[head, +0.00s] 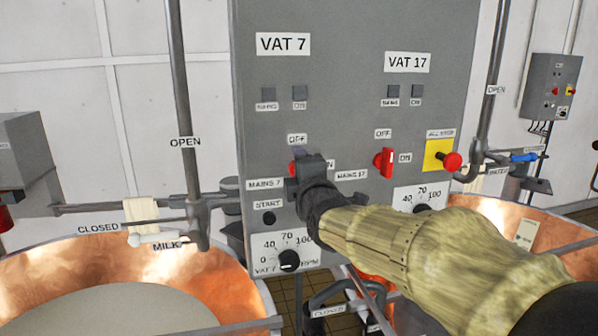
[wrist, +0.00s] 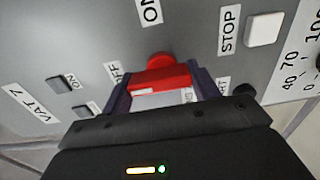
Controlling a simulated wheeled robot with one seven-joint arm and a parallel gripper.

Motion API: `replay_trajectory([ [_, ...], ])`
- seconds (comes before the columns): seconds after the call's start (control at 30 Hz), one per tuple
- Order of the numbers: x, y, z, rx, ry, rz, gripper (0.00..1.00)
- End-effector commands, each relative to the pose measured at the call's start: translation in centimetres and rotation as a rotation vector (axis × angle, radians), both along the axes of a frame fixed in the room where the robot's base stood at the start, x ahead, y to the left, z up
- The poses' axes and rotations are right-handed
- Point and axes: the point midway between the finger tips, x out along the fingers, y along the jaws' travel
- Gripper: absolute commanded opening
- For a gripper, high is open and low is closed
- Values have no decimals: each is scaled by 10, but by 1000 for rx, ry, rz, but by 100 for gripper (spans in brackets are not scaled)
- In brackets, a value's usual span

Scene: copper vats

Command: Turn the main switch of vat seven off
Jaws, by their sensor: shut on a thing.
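The red main switch of vat seven (head: 292,168) is on the grey control panel, below its OFF label (head: 297,139) and above the MAINS 7 label. My gripper (head: 312,165) is at the switch and hides most of it in the head view. In the wrist view the red switch handle (wrist: 160,78) sits between the two dark fingers of my gripper (wrist: 162,92), which are shut on it. There the OFF label (wrist: 115,72) is left of the handle and the ON label (wrist: 150,11) is above it.
The vat 17 main switch (head: 384,162) and a red stop button on a yellow plate (head: 452,161) are to the right. The vat 7 dial (head: 289,260) is below my gripper. Copper vats (head: 235,300) stand either side. Pipes with valve handles (head: 180,100) flank the panel.

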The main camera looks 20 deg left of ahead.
Motion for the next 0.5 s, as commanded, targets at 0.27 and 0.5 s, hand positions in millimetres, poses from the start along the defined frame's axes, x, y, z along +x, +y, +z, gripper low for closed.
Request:
replay_trajectory([
  [0.27,0,1,-3,-8,1,2,66],
  [0.5,0,0,-1,-4,1,1,82],
])
